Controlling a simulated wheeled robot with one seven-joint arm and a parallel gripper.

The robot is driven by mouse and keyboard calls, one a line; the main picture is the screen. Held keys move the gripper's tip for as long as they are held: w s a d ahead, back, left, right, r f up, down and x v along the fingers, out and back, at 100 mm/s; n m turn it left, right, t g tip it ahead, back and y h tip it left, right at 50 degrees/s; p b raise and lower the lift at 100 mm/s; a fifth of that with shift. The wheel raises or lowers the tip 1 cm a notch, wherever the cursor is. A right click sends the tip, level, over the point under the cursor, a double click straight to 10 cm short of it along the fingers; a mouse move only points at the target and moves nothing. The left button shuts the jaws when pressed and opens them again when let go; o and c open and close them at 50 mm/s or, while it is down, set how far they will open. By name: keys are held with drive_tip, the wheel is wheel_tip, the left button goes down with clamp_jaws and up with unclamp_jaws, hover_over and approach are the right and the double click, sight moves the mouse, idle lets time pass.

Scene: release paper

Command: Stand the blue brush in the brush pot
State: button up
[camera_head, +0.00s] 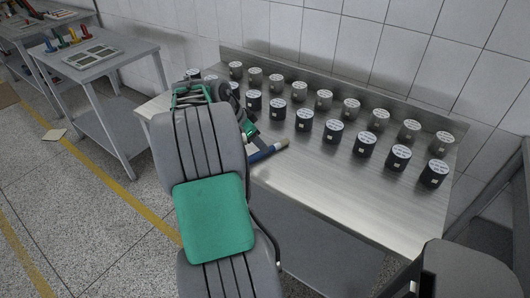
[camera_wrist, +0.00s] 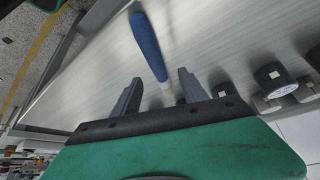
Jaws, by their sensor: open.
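The blue brush (camera_head: 263,154) lies on the metal bench, partly behind my arm, with a pale end pointing right. In the wrist view the blue handle (camera_wrist: 148,45) runs from the top towards my gripper (camera_wrist: 159,80). The brush's narrower pale end reaches into the gap between the two fingers. The fingers are apart, with nothing clamped between them. In the head view my gripper is mostly hidden behind my arm, close to the brush. I cannot tell which container is the brush pot.
Two rows of dark and grey cans with white lids (camera_head: 334,131) stand along the back of the bench (camera_head: 340,190). Its front right surface is bare. A side table (camera_head: 100,60) with a tray and coloured items stands at left. A yellow line (camera_head: 120,190) crosses the floor.

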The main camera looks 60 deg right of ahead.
drive_tip(key=x, duration=0.4)
drive_tip(key=shift+s+f, duration=0.15)
drive_tip(key=shift+f, duration=0.25)
clamp_jaws()
